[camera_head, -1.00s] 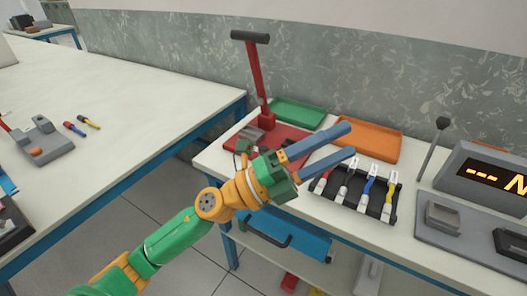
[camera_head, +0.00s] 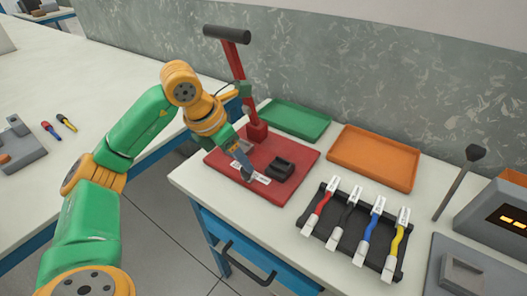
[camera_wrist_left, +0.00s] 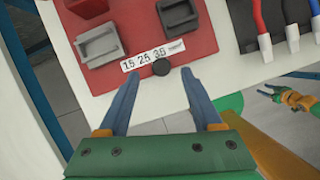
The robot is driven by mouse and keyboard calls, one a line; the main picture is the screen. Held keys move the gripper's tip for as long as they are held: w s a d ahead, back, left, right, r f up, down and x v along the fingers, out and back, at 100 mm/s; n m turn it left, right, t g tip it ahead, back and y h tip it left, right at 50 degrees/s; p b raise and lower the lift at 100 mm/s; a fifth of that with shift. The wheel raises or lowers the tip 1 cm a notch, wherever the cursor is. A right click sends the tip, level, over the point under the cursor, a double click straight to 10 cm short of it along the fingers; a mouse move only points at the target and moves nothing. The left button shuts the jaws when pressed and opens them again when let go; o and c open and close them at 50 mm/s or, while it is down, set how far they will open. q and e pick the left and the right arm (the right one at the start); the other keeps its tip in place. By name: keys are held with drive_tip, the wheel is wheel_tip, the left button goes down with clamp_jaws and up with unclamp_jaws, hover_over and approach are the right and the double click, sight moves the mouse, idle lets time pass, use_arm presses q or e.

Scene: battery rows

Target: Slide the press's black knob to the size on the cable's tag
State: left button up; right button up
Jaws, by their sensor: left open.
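The press (camera_head: 308,158) has a red base, a red lever with a black grip, and a white strip (camera_wrist_left: 146,56) reading 15, 25, 35. My left gripper (camera_head: 246,168) is over the front of the press, fingers pointing down. In the left wrist view it (camera_wrist_left: 160,74) is open, with the knob in line between its fingertips; contact cannot be told. Tagged cables, red, black, blue (camera_head: 370,232) and yellow, lie in a black rack; their tags are unreadable.
A dark block (camera_head: 280,170) and a grey block (camera_wrist_left: 100,46) sit on the press base. Green (camera_head: 297,120) and orange (camera_head: 374,157) trays lie behind.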

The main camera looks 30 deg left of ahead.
sight(247, 175)
use_arm(q)
drive_tip(key=x, duration=0.6)
drive_tip(key=shift+s+f, duration=0.1)
drive_tip(key=shift+f, duration=0.2)
drive_tip(key=shift+s+r, duration=0.1)
drive_tip(key=shift+c, duration=0.7)
clamp_jaws()
